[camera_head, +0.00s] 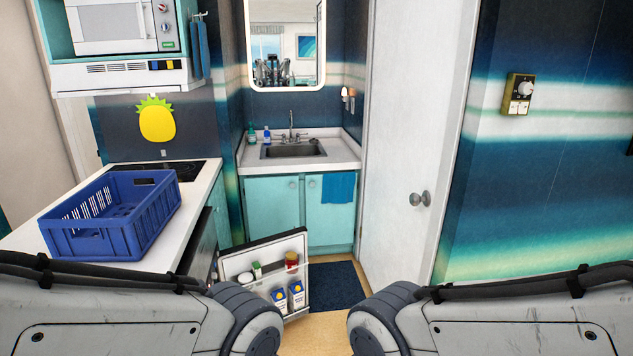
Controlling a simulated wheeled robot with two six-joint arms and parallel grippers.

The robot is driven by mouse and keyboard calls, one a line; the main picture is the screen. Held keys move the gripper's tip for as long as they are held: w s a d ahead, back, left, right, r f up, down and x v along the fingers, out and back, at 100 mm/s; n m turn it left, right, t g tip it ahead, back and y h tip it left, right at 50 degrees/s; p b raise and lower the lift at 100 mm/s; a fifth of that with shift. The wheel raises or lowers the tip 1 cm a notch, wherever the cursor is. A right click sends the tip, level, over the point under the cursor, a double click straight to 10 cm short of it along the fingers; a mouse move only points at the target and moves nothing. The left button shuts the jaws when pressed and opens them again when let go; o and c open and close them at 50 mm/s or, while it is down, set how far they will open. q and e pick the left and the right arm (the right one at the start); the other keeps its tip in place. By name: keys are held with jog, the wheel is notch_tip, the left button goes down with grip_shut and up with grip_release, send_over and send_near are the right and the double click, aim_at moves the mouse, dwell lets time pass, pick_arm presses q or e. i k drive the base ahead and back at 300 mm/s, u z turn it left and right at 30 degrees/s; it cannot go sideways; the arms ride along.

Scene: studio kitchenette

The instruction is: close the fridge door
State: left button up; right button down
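The fridge door (240,265) stands open below the counter at the left, swung out toward the middle of the floor. Its inner side faces me, with shelves holding cartons (288,297), a red-lidded jar (291,261) and other small items. The fridge body is mostly hidden below the counter; only a dark strip shows beside the counter edge. My left and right arms reach in from the lower corners. Both grippers are out of view, and my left arm covers the area just left of the door's lower part.
A blue crate (112,243) sits on the white counter (199,205) above the fridge. A sink cabinet (272,204) stands at the back, with a dark mat (334,287) on the floor before it. A white door (408,130) is at the right. Floor shows between my arms.

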aim_at(270, 251)
jog(key=z, duration=0.25)
jog(key=i, duration=2.05)
jog(key=u, duration=0.4)
jog(key=i, duration=1.45)
jog(key=u, duration=0.5)
